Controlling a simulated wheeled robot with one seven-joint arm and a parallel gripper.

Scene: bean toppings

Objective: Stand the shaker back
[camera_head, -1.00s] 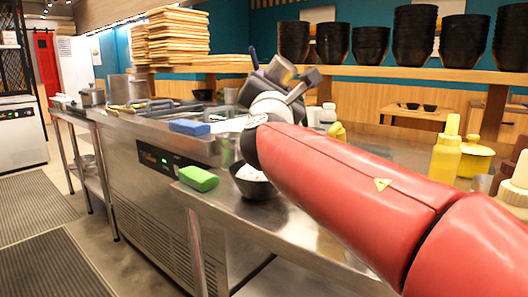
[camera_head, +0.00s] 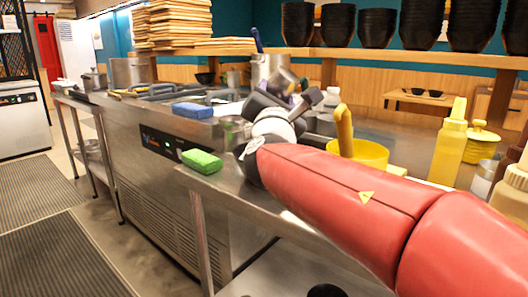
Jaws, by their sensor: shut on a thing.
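The shaker (camera_head: 283,79) looks like a small metallic cylinder, tilted, at the far end of my arm. My gripper (camera_head: 284,97) is shut on it and holds it above the steel counter (camera_head: 226,182). The fingers and wrist hide its lower part. A steel pot (camera_head: 266,64) with a blue-handled utensil shows just behind the shaker. I cannot tell how far apart they are.
A green sponge (camera_head: 202,162) lies near the counter edge, and a blue sponge (camera_head: 192,110) lies behind it. A yellow pan (camera_head: 369,153), a yellow bottle (camera_head: 449,150) and a yellow lidded pot (camera_head: 481,142) stand right of my arm. Black bowls (camera_head: 377,27) line the shelf.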

